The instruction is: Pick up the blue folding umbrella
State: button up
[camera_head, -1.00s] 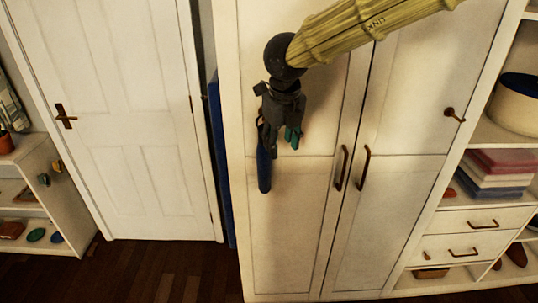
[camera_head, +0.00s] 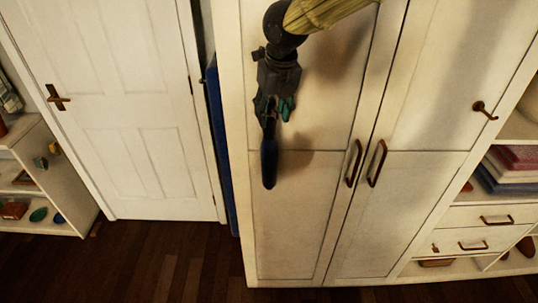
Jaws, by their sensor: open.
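The blue folding umbrella (camera_head: 269,163) hangs nearly upright against the left door of the white wardrobe (camera_head: 300,220). Its lower, dark blue part shows below my gripper; its upper end is hidden behind my gripper. My gripper (camera_head: 275,110) is open and points down, with its green-tipped fingers at the umbrella's upper part. The fingers overlap the umbrella in this view, and I cannot tell whether they touch it.
A white room door (camera_head: 130,150) is at left. Shelves with folded cloths (camera_head: 505,178) are at right. The dark wooden floor (camera_head: 150,260) is clear.

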aim_at(271, 120)
jog(key=shift+p+x, duration=0.75)
jog(key=shift+x, duration=2.15)
grip_shut()
